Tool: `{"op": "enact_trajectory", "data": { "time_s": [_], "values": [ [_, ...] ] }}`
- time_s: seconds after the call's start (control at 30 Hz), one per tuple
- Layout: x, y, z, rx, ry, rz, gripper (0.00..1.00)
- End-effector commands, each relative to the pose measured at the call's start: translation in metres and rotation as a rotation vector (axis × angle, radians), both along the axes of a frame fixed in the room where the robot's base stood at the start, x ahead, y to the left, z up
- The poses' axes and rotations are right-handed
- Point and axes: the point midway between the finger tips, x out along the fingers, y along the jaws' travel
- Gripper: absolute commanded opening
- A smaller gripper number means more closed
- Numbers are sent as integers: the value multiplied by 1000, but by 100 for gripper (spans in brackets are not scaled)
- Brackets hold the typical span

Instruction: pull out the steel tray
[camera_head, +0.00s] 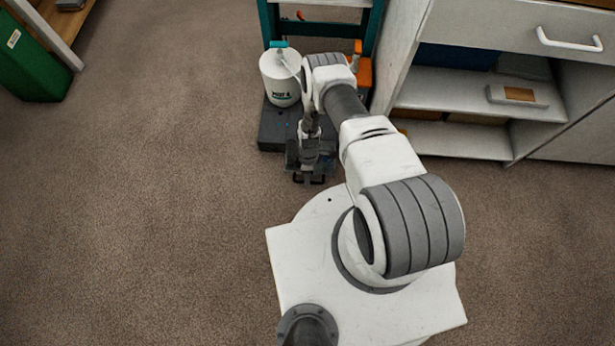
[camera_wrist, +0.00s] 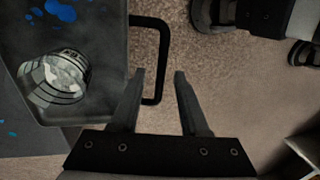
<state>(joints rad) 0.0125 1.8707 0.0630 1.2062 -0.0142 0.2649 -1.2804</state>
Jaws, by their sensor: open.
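The steel tray (camera_wrist: 106,50) is dark grey with blue splashes and fills the upper left of the wrist view. Its black U-shaped handle (camera_wrist: 163,45) sticks out to the right. A clear cup or jar with whitish contents (camera_wrist: 60,78) is in the tray. My gripper (camera_wrist: 159,75) is open, and the handle's outer bar passes between its fingertips in the picture; I cannot tell the depth gap. In the head view my gripper (camera_head: 309,176) is low, at the front edge of a dark base, and my arm hides most of the tray.
A dark grey base (camera_head: 275,128) lies under a teal frame (camera_head: 268,22). A white bucket (camera_head: 279,82) stands on it, with an orange object (camera_head: 364,73) to the right. A white cabinet (camera_head: 480,140) stands at right. Carpet to the left is clear; a green box (camera_head: 35,60) is far left.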

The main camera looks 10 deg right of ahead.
Motion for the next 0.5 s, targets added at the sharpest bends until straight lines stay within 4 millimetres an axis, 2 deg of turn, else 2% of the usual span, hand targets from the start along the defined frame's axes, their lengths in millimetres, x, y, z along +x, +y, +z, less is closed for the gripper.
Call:
{"op": "enact_trajectory", "data": {
  "time_s": [0.17, 0.5],
  "values": [
    [5, -1, 24, 1, -2, 1, 45],
    [22, -7, 106, 0, -2, -1, 45]
  ]
}}
